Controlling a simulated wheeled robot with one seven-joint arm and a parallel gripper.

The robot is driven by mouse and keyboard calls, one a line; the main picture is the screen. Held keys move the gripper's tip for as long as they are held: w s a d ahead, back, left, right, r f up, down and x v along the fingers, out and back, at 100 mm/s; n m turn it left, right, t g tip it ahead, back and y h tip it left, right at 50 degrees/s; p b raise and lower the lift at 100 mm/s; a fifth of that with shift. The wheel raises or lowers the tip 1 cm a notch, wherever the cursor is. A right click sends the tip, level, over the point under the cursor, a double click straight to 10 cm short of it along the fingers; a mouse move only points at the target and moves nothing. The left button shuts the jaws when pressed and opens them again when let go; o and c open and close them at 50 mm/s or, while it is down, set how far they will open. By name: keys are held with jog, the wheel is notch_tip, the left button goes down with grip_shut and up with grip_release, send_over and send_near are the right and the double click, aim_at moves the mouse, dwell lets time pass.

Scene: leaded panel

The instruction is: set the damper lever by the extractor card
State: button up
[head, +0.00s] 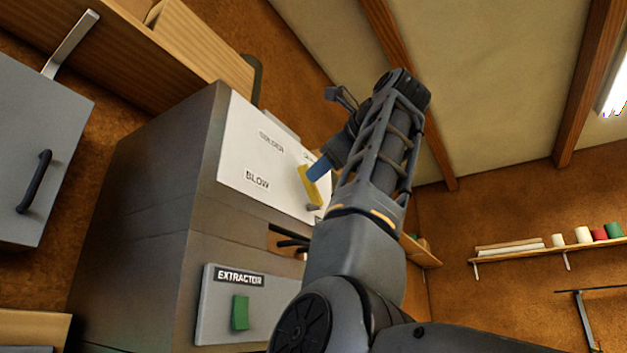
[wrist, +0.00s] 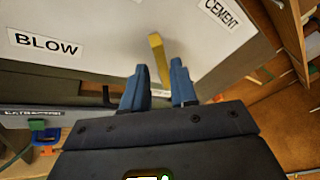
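The yellow damper lever (head: 309,186) stands on the white face of a grey cabinet, tilted, with its upper end leaning left. It also shows in the wrist view (wrist: 159,58). The white face carries the words SOLDER, BLOW (head: 257,180) and, in the wrist view, CEMENT (wrist: 222,12). My gripper (wrist: 157,68) is open, with its blue fingers on either side of the lever in the picture; contact cannot be told. In the head view one blue finger (head: 319,168) overlaps the lever's upper end. A grey plate labelled EXTRACTOR (head: 240,278) bears a green switch (head: 240,313).
A dark slot (head: 285,241) opens in the cabinet below the white face. A grey door with a black handle (head: 33,182) is at the left. A wooden shelf (head: 550,250) with several rolls or jars is at the right, well away from my arm.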

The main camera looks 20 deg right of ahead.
jog(key=shift+b+v, duration=0.4)
jog(key=shift+v, duration=1.55)
